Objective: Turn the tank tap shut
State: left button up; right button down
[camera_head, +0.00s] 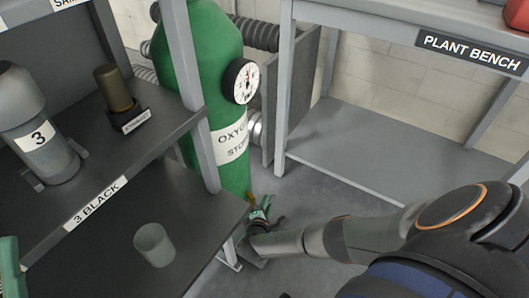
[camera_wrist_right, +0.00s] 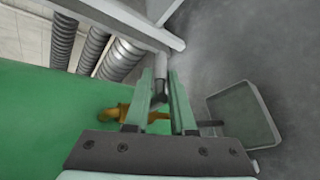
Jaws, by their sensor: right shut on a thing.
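The green oxygen tank (camera_head: 200,75) stands upright behind the left shelf unit, with a round gauge on its side. Its brass tap (camera_wrist_right: 115,113) sticks out low on the tank in the right wrist view; a small orange-brown bit of the tap (camera_head: 249,198) shows in the head view. My right gripper (camera_head: 262,212) is low beside the tank's base, shut on the tap. Its two pale green fingers (camera_wrist_right: 165,95) hide most of the handle, so its angle is unclear. A pale green piece at the head view's left edge may be my left gripper (camera_head: 9,262); its jaws are not shown.
A grey tray (camera_wrist_right: 246,112) sits just beyond my right fingers. The left shelf (camera_head: 95,255) holds a cup (camera_head: 154,244), a canister marked 3 (camera_head: 40,140) and a brown bottle (camera_head: 114,90). The plant bench (camera_head: 470,52) stands right, with bare floor before it.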

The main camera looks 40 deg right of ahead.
jog(key=shift+s+f+n+t+h+b, duration=0.1)
jog(key=shift+n+t+h+b, duration=0.25)
jog(key=shift+h+b, duration=0.55)
pick_arm(q)
jog(key=shift+d+f+m+b, duration=0.15)
jog(key=shift+f+m+b, duration=0.1)
jog(key=shift+f, duration=0.7)
jog(key=shift+d+f+m+b, duration=0.15)
jog(key=shift+f+b, duration=0.05)
jog(key=shift+f, duration=0.75)
pick_arm(e)
jog(key=shift+d+r+t+h, duration=0.1)
jog(key=shift+r+t+h, duration=0.15)
jog(key=shift+h, duration=0.05)
jog(key=c, duration=0.8)
grip_release()
jog(key=shift+o, duration=0.2)
jog(key=shift+r, duration=0.1)
pick_arm(q)
jog(key=shift+a, duration=0.1)
